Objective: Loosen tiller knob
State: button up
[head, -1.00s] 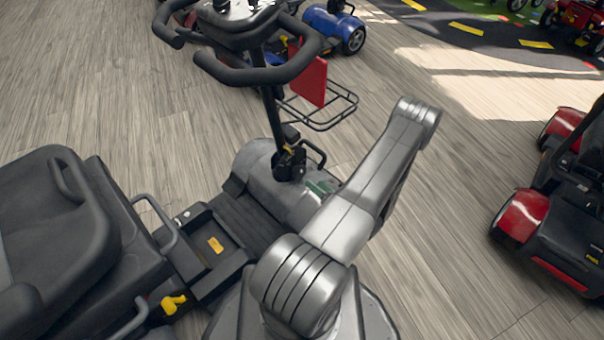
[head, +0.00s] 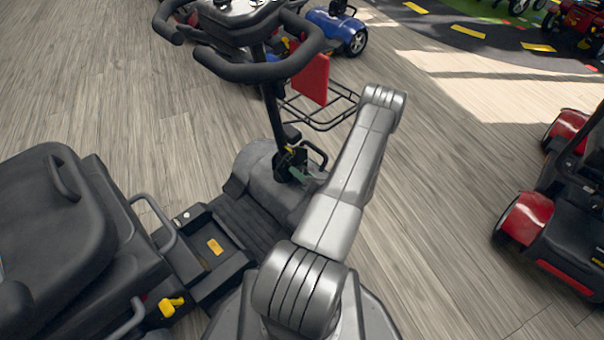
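The scooter's tiller (head: 271,110) stands upright, with looped black handlebars (head: 265,70) at its top. At its foot is a dark pivot joint (head: 282,160) with a small yellow part beside it. The tiller knob cannot be made out clearly there. My arm reaches up and over from the bottom of the head view and hides much of the space right of the joint. A small green piece, apparently part of my gripper (head: 298,174), shows right at the joint, overlapping it in the picture. Contact cannot be told, and the fingers are too small and hidden to read.
The scooter's black seat (head: 55,235) and footwell (head: 240,225) lie to the left. A wire basket (head: 325,108) and red panel (head: 311,80) are ahead of the tiller. A red scooter (head: 560,205) stands at right, a blue one (head: 335,30) behind. Wooden floor between is clear.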

jog(key=c, duration=0.5)
jog(key=shift+c, duration=0.2)
jog(key=shift+f+n+b, duration=0.1)
jog(key=shift+n+b, duration=0.9)
jog(key=shift+n, duration=0.3)
jog(key=shift+n+b, duration=0.85)
jog(key=shift+n, duration=0.65)
jog(key=o, duration=1)
